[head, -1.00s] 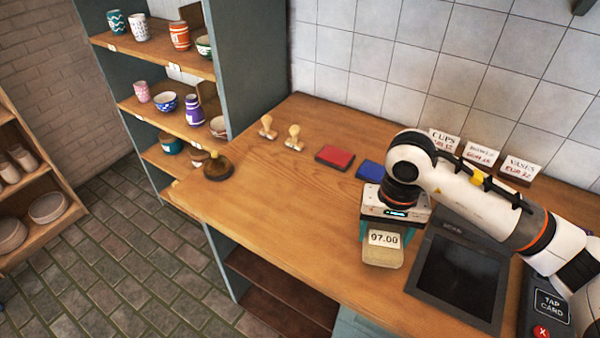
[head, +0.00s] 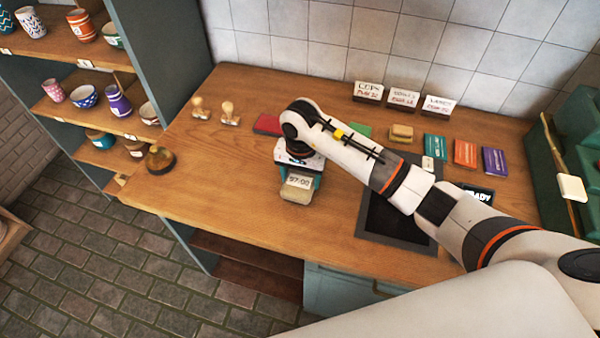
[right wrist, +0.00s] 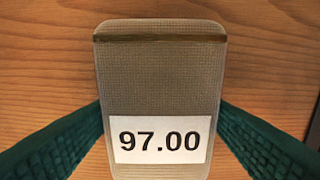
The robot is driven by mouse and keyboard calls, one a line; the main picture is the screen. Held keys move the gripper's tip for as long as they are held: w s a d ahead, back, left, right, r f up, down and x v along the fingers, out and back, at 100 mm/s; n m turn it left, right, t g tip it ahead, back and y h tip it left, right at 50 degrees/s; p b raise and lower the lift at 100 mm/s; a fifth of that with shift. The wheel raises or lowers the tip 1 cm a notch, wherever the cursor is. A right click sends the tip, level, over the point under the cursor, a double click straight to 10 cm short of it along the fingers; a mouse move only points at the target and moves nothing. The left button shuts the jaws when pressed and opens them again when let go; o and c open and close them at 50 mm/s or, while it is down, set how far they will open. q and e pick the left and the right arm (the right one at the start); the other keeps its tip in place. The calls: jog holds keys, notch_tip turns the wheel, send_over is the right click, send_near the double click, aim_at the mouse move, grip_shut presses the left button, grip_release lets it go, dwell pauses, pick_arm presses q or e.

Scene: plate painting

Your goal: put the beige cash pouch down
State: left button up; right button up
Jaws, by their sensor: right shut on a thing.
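The beige cash pouch (head: 298,189) bears a white label reading 97.00. It is over the wooden counter, left of the dark flat panel. My right gripper (head: 300,175) is shut on it from above, and the white wrist hides part of the pouch in the head view. In the right wrist view the pouch (right wrist: 160,75) lies flat-on between the two dark green fingers, which touch its sides. Bare wood shows around it. I cannot tell whether its underside touches the counter. My left gripper is not in view.
The dark panel (head: 395,222) is close right of the pouch. A red pad (head: 268,124) and wooden stamps (head: 229,113) are behind and to the left. The counter (head: 220,175) left of the pouch is clear.

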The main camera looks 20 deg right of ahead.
aim_at(300, 177)
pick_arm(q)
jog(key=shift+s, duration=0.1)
pick_arm(e)
jog(key=shift+f, duration=0.1)
jog(key=shift+f, duration=0.1)
jog(key=o, duration=0.7)
jog(key=shift+f, duration=0.1)
jog(key=shift+c, duration=0.2)
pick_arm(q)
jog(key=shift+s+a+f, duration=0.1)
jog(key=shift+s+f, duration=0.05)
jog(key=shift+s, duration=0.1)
pick_arm(e)
jog(key=o, duration=0.5)
jog(key=shift+c, duration=0.2)
jog(key=shift+r, duration=0.35)
pick_arm(q)
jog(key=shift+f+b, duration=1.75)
jog(key=shift+b, duration=0.15)
pick_arm(e)
notch_tip(300, 177, up, 12)
jog(key=shift+f, duration=0.15)
